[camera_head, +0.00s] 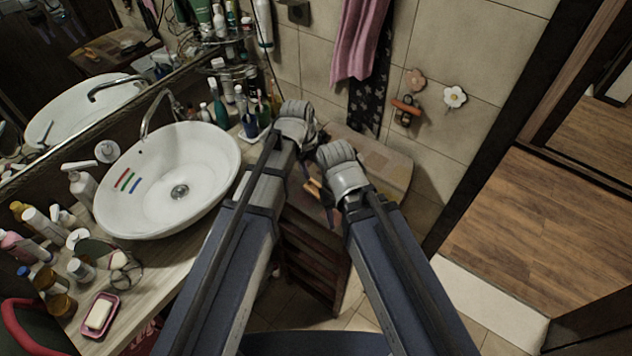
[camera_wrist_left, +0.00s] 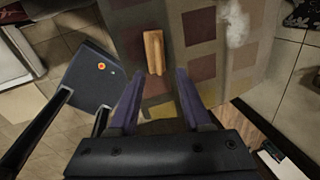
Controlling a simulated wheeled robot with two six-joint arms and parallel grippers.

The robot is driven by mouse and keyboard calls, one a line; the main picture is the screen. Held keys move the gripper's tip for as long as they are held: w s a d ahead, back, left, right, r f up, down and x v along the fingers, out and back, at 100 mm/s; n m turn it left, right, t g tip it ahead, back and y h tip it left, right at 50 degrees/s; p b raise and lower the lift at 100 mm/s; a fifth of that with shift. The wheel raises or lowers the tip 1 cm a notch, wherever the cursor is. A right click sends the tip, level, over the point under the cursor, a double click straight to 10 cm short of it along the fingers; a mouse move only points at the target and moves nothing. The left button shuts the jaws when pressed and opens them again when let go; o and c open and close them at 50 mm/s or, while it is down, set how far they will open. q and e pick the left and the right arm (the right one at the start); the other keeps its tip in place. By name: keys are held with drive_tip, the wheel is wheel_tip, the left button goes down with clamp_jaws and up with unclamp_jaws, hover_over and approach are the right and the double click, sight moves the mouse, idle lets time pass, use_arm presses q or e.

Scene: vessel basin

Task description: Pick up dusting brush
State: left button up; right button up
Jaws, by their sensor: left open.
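The dusting brush shows as a tan wooden handle (camera_wrist_left: 153,52) on a patchwork-patterned top in the left wrist view. Its bristles cannot be made out. My left gripper (camera_wrist_left: 159,92) is open, with its two purple fingers spread on either side of the line of the handle. The handle lies just beyond the fingertips, and nothing is between them. In the head view a small tan piece (camera_head: 313,187) shows between my two wrists, probably the same handle. My right gripper (camera_head: 329,212) is beside it; its jaws are mostly hidden by its wrist.
A low cabinet (camera_head: 388,165) with the patchwork top stands against the tiled wall. A white basin (camera_head: 165,180) sits on the counter at left, with several bottles (camera_head: 222,100) behind it and a pink soap dish (camera_head: 100,315) in front. A pink towel (camera_head: 358,40) hangs above. The wooden floor (camera_head: 530,220) at right is clear.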

sight(317, 183)
use_arm(q)
drive_tip(key=shift+w+d+f+b, duration=0.1)
drive_tip(key=shift+d+f+b, duration=0.1)
drive_tip(key=shift+f+b, duration=1.1)
drive_tip(key=shift+w+d+f+b, duration=0.1)
drive_tip(key=shift+d+f+b, duration=0.15)
drive_tip(key=shift+f+b, duration=1.05)
drive_tip(key=shift+w+d+f+b, duration=0.1)
drive_tip(key=shift+d+f+b, duration=0.1)
drive_tip(key=shift+f+b, duration=1.1)
drive_tip(key=shift+r, duration=0.1)
clamp_jaws()
